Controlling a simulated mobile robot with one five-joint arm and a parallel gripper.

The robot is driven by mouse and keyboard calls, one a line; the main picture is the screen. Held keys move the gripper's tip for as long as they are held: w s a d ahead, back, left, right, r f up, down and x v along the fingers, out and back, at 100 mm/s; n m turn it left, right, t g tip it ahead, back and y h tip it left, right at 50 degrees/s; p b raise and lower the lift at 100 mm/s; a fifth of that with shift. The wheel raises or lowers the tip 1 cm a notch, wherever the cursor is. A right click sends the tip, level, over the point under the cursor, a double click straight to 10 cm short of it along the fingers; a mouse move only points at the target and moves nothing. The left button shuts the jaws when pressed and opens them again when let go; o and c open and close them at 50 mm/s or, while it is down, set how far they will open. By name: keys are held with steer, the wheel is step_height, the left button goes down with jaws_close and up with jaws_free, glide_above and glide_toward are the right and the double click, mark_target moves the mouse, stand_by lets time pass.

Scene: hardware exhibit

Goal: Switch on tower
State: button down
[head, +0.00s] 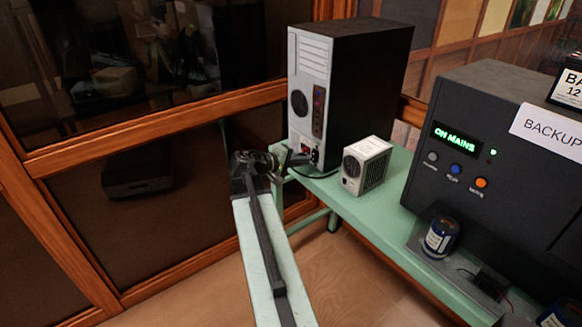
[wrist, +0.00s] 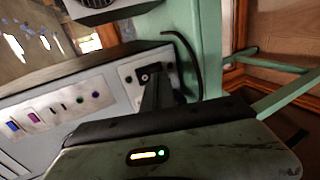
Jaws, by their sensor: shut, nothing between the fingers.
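The tower (head: 352,95) is a PC case with a black side and a light grey rear panel. It stands upright at the left end of the green bench. Its rear has a fan grille, a column of ports and, low down, a small power panel with a reddish part (head: 306,150). My gripper (head: 308,159) is shut and empty, its tips at this power panel. In the wrist view the dark fingers (wrist: 157,92) reach to the power panel (wrist: 140,72) of the tower. They cover part of it, and I cannot tell whether they touch the switch.
A small white power supply unit (head: 367,166) stands on the green bench (head: 335,190) right of the tower. A black cable (wrist: 190,60) hangs by the panel. A large dark backup unit (head: 500,140) reads "ON MAINS". A wood-framed glass wall is behind.

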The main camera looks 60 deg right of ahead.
steer(key=shift+x, duration=0.85)
steer(key=shift+s+d+f+b, duration=0.15)
steer(key=shift+f+b, duration=0.05)
steer(key=shift+b, duration=0.3)
steer(key=shift+r, duration=0.25)
steer(key=shift+r+p, duration=0.75)
steer(key=shift+p, duration=0.15)
